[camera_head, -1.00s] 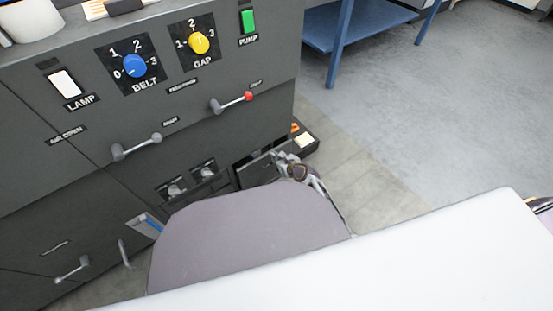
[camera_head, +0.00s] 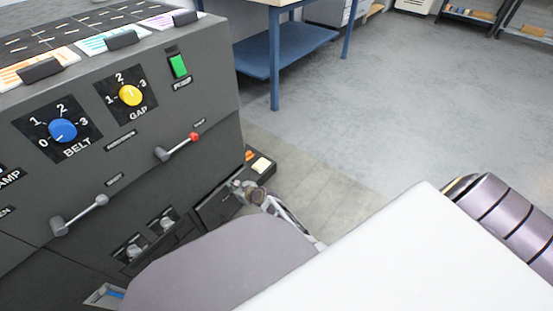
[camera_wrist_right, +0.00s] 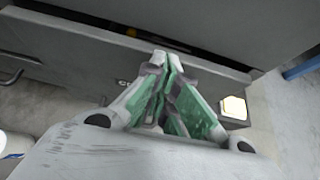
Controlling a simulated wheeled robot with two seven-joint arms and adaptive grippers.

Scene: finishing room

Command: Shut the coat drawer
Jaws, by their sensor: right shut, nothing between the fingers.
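The coat drawer appears to be the dark low front (camera_head: 215,207) at the right end of the grey machine; its label is too small to read. In the right wrist view its wide grey front (camera_wrist_right: 70,52) spans the picture, with a dark gap along its top edge, so it looks slightly open. My right gripper (camera_head: 250,190) is at this front, low beside the machine's corner. In the wrist view the right gripper (camera_wrist_right: 163,66) has its green-padded fingers together and empty, tips at or close to the front; contact is unclear. My left gripper is out of view.
The machine's panel carries a blue belt knob (camera_head: 63,130), a yellow gap knob (camera_head: 131,95), a green pump switch (camera_head: 178,65) and a red-tipped lever (camera_head: 178,147). A low block with a pale button (camera_head: 261,165) sits at the corner. Grey floor (camera_head: 370,110) lies open to the right.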

